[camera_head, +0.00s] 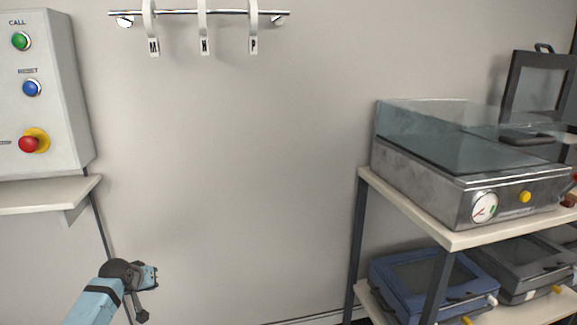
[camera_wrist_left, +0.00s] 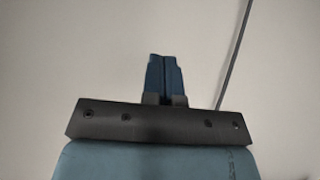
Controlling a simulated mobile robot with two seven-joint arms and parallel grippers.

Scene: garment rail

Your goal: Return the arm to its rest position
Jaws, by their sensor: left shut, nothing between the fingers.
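My left arm, light blue with a black wrist joint, comes in from the lower left in the head view. My left gripper (camera_head: 152,277) is at its end, in front of the bare wall and below the shelf on the left. In the left wrist view my left gripper (camera_wrist_left: 165,58) shows its two blue fingers shut together with nothing between them. My right gripper is in neither view.
A rail (camera_head: 225,12) with hangers tagged M, N and P is at the top. A control box (camera_head: 60,110) stands over a shelf (camera_head: 45,194) on the left. A rack (camera_head: 405,208) holds a glass-lidded machine (camera_head: 430,165) at right. The middle is free.

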